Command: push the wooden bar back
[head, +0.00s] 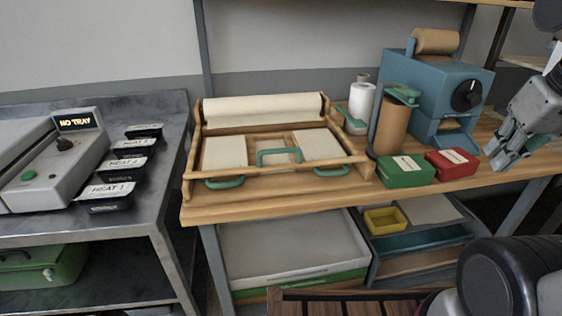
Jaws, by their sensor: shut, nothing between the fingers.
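The wooden bar (295,172) runs across the front of a wooden frame on the wooden bench. Green handles sit along the front, at left (225,183), middle (279,157) and right (331,170). Pale flat panels (225,152) lie behind the bar, and a white paper roll (263,109) lies across the back of the frame. My gripper (508,156) is at the right edge, shut and empty, well to the right of the bar and apart from it. It is near the red box, and its fingers point down.
A green box (406,172) and a red box (451,163) stand between the frame and my gripper. Behind them are a brown roll (391,128), a white roll (360,104) and a blue machine (440,82). A metal table (130,210) with black trays stands at left.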

